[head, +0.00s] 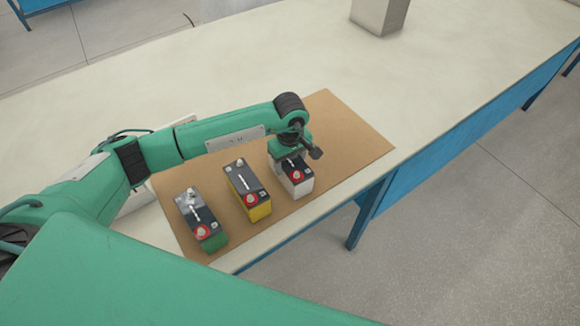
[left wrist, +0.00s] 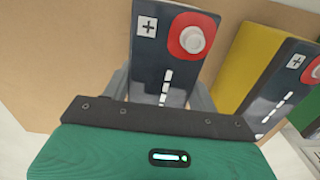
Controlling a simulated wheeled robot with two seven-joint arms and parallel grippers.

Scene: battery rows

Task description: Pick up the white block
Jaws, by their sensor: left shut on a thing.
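The white block (head: 297,185) is a battery with a dark top and a red terminal cap, at the right end of a row on a brown mat (head: 341,139). My left gripper (head: 291,158) is over its top and shut on it. In the left wrist view the dark top of the white block (left wrist: 152,78) lies between the fingers, with a plus mark and a red cap. Its white sides are hidden in that view. I cannot tell whether it touches the mat. My right gripper is not in view.
A yellow battery (head: 259,211) stands just left of the white block, and a green battery (head: 214,243) stands further left. A grey box (head: 377,14) is at the back of the pale table (head: 440,80). The table's blue front edge is close on the right.

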